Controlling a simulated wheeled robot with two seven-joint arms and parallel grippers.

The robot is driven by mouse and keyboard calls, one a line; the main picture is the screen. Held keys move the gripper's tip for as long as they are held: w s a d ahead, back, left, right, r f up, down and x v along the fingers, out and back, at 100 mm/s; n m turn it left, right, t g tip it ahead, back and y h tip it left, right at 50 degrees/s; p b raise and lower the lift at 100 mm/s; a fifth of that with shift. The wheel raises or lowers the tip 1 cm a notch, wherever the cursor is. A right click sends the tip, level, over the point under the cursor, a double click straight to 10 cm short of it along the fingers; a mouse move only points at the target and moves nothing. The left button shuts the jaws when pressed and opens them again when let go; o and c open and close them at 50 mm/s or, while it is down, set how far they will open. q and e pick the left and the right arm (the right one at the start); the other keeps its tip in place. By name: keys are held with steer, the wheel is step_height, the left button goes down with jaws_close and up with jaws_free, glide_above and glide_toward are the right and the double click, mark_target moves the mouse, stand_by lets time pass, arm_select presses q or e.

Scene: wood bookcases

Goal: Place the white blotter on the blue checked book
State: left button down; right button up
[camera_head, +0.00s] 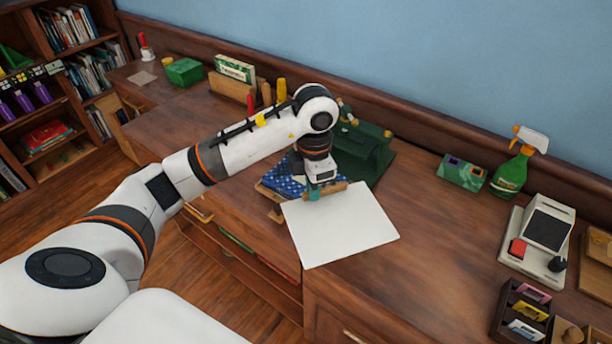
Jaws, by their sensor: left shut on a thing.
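The white blotter (342,228) is a flat pale sheet in the middle of the head view. Its near part reaches over the bare desk top. The blue checked book (283,182) lies just left of and behind it, partly hidden by my left gripper and wrist. My left gripper (318,192) points down at the blotter's far edge and is shut on it. A tan strip shows beside the fingertips; I cannot tell what it belongs to. The blotter's upper left edge is close to the book; I cannot tell whether they touch. My right gripper is not in view.
A dark green case (362,150) stands right behind the gripper. A green spray bottle (512,170), a white device (535,240) and a card tray (525,315) are at the right. A green box (184,71) is far left. Desk right of the blotter is clear.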

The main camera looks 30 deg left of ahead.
arm_select(q)
steer(key=w+a+n, duration=0.2)
steer(key=a+n, duration=0.1)
steer(key=n, duration=0.7)
steer(key=n+p, duration=0.2)
steer(key=n, duration=1.3)
glide_above(297, 190)
steer(key=s+d, duration=0.2)
steer(key=s, duration=0.1)
step_height(297, 190, down, 9)
steer(key=shift+w+f+p, duration=0.1)
steer(key=shift+w+p, duration=0.05)
steer(key=shift+p, duration=0.9)
steer(key=shift+a+f, duration=0.1)
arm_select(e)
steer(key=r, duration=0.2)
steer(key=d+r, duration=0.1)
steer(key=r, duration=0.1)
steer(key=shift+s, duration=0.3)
arm_select(q)
steer(key=shift+f, duration=0.1)
steer(key=c, duration=1.5)
jaws_free()
steer(key=shift+o, duration=0.2)
